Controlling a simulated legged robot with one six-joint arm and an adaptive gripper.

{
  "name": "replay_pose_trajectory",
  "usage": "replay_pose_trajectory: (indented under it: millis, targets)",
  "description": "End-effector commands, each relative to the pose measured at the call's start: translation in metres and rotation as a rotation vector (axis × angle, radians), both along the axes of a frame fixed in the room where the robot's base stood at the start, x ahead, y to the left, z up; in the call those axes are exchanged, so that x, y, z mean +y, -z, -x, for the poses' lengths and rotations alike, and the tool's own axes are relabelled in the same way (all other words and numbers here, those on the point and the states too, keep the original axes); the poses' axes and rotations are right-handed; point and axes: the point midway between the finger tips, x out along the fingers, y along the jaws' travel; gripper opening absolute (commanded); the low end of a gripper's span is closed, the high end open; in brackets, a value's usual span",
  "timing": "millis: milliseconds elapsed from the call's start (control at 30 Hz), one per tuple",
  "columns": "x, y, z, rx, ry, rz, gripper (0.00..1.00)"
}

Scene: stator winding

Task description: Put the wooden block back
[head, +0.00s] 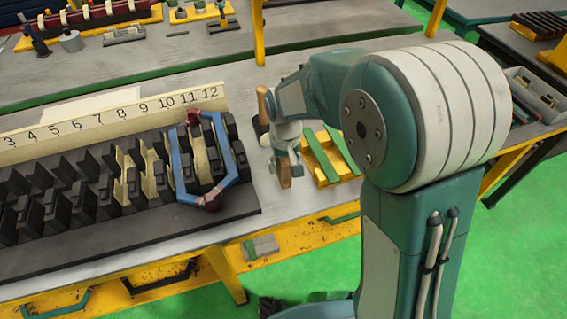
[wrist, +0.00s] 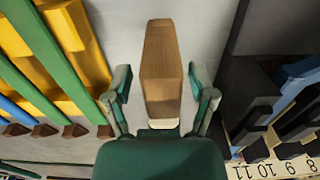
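The wooden block (wrist: 161,62) is a long brown piece with a tapered far end. In the wrist view it lies between the two fingers of my gripper (wrist: 160,88), with a narrow gap showing on each side. My gripper (head: 284,140) looks open around it. In the head view, one brown wooden part (head: 285,172) shows below the gripper and another (head: 264,105) at its upper left; the gripper hides what lies between. I cannot tell whether the block touches the table.
A yellow tray (head: 320,158) with green bars is right of my gripper. The black slotted stator rack (head: 75,205), with a blue and red coil (head: 175,165) on it, is on the left. Its number strip (head: 60,128) runs behind. Grey table (head: 265,190) shows between rack and tray.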

Motion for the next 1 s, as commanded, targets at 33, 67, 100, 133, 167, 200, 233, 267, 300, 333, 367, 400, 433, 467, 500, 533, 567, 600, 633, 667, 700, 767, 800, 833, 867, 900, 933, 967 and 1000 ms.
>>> replay_pose_trajectory:
  millis: [33, 67, 100, 133, 167, 200, 233, 267, 300, 333, 367, 400, 433, 467, 500, 533, 567, 600, 633, 667, 700, 767, 800, 833, 867, 900, 933, 967, 1000]
  targets:
    - [0.000, 0.000, 0.000, 0.000, 0.000, 0.000, 0.73]
    - [0.000, 0.000, 0.000, 0.000, 0.000, 0.000, 0.73]
    - [0.000, 0.000, 0.000, 0.000, 0.000, 0.000, 0.73]
    - [0.000, 0.000, 0.000, 0.000, 0.000, 0.000, 0.73]
    - [0.000, 0.000, 0.000, 0.000, 0.000, 0.000, 0.73]
    - [0.001, 0.000, 0.000, 0.000, 0.000, 0.001, 0.73]
    - [0.001, -0.001, 0.000, 0.000, 0.000, 0.001, 0.73]
    - [0.001, -0.002, 0.000, 0.000, 0.000, 0.001, 0.73]
    - [0.001, -0.005, 0.000, -0.001, 0.000, 0.001, 0.73]
    - [0.001, -0.008, -0.001, -0.002, 0.000, 0.000, 0.73]
    - [0.001, -0.012, -0.001, -0.004, 0.000, 0.000, 0.73]
    - [0.001, -0.019, -0.001, -0.005, 0.000, 0.000, 0.73]
    - [0.001, -0.024, -0.001, -0.006, 0.000, -0.001, 0.73]
    - [0.001, -0.030, -0.001, -0.005, 0.000, 0.000, 0.73]
    - [0.001, -0.039, -0.001, -0.007, 0.000, -0.001, 0.73]
    - [0.000, -0.046, -0.001, -0.006, 0.000, -0.001, 0.73]
    - [0.001, -0.052, -0.001, -0.006, 0.000, -0.001, 0.73]
    - [0.000, -0.060, -0.001, -0.006, 0.000, -0.001, 0.73]
    - [0.000, -0.067, -0.001, -0.006, 0.000, -0.001, 0.73]
    - [0.000, -0.073, -0.001, -0.006, 0.000, -0.001, 0.73]
    - [0.000, -0.081, -0.001, -0.005, 0.000, 0.000, 0.73]
    - [0.000, -0.093, -0.001, -0.005, 0.000, 0.000, 0.73]
    - [0.000, -0.099, -0.001, -0.004, 0.000, 0.000, 0.73]
    - [0.000, -0.104, -0.001, -0.003, 0.000, 0.000, 0.73]
    - [0.000, -0.108, -0.001, -0.003, 0.000, 0.000, 0.73]
    - [0.000, -0.112, -0.001, -0.002, 0.000, 0.000, 0.73]
    - [0.000, -0.115, -0.001, -0.002, 0.000, 0.000, 0.73]
    - [0.000, -0.117, 0.000, -0.002, 0.000, 0.000, 0.73]
    - [0.000, -0.119, 0.000, -0.001, 0.000, 0.001, 0.73]
